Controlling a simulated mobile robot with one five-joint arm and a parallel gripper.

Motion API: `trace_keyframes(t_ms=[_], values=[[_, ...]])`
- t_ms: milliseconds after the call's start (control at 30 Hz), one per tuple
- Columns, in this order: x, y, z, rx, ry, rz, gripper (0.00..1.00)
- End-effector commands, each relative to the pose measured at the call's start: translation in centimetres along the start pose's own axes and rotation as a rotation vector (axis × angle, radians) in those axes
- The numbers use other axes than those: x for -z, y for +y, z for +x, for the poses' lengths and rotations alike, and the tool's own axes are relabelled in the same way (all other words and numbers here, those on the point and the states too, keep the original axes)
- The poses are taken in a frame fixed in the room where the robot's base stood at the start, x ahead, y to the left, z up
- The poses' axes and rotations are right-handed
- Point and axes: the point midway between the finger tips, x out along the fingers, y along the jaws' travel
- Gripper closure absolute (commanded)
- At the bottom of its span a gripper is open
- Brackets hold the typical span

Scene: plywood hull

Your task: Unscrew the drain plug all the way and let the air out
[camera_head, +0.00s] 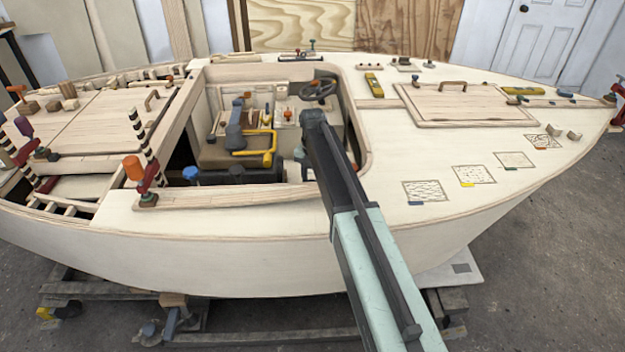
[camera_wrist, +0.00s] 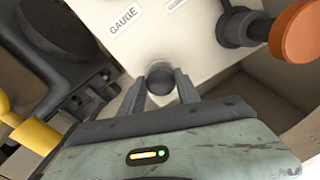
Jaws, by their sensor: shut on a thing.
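In the wrist view my gripper (camera_wrist: 162,92) has its two dark fingers on either side of a dark round knob (camera_wrist: 160,74) and is shut on it. The knob sits at the edge of a pale panel (camera_wrist: 150,42). It may be the drain plug, but no label for it can be read. Its threads and the part behind it are hidden. In the head view my arm reaches into the open cockpit, and its far end hides the gripper and knob.
A "GAUGE" label (camera_wrist: 124,18) is on the panel. A dark fitting with an orange round handle (camera_wrist: 300,32) stands close on the right. A yellow part (camera_wrist: 35,135) and dark blocks lie left.

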Motion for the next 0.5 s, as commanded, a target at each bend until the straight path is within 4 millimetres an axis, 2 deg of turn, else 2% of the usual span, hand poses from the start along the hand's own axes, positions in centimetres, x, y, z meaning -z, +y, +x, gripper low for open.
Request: trace_keyframes(t_ms=[200,500], values=[[0.19,-0.05,0.06,0.003,0.005,-0.171,1.00],[0.19,0.01,0.06,0.003,0.005,-0.329,1.00]])
